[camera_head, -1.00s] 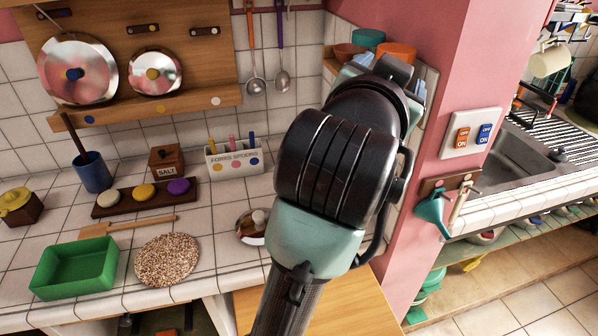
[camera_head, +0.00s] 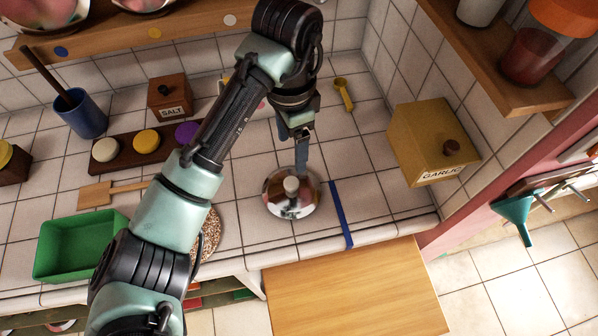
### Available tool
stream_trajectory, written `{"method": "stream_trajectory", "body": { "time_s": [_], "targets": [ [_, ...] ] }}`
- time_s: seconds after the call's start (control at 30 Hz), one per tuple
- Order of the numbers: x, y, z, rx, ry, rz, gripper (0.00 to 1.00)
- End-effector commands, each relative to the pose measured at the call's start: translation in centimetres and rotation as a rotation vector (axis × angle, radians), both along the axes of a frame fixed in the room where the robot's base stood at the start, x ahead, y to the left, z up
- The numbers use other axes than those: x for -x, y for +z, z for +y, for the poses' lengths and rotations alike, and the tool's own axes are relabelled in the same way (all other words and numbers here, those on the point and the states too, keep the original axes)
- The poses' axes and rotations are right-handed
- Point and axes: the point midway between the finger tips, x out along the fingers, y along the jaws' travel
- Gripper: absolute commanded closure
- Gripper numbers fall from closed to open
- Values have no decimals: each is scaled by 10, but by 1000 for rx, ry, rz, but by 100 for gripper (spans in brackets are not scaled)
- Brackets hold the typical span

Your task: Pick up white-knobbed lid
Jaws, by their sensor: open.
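The white-knobbed lid (camera_head: 291,207) is a small shiny metal disc lying on the tiled counter, knob up. Its white knob (camera_head: 291,185) is in plain sight. My gripper (camera_head: 299,160) points down just behind the lid in the picture, with a grey-blue finger ending close to the knob. It is open and holds nothing that I can see. I cannot tell whether the finger touches the lid.
A blue strip (camera_head: 341,215) lies right of the lid. A yellow garlic box (camera_head: 430,143) stands farther right, a green tray (camera_head: 80,245) at left. A speckled round mat (camera_head: 211,235) is partly behind my arm. A wooden board (camera_head: 355,290) juts out in front.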

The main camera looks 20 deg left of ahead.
Motion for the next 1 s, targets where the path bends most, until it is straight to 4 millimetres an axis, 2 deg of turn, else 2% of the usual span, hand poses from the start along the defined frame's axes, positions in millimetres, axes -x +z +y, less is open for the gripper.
{"method": "stream_trajectory", "body": {
  "time_s": [0.1, 0.3, 0.57, 0.8, 1.0],
  "targets": [
    [1, -27, -3, 6, -1, 3, 23],
    [0, -63, -2, 4, -1, 0, 23],
    [0, -76, -1, 2, -1, -1, 23],
    [1, -108, 2, 3, 0, 1, 23],
    [1, -123, 2, 0, 0, -1, 23]
  ]
}}
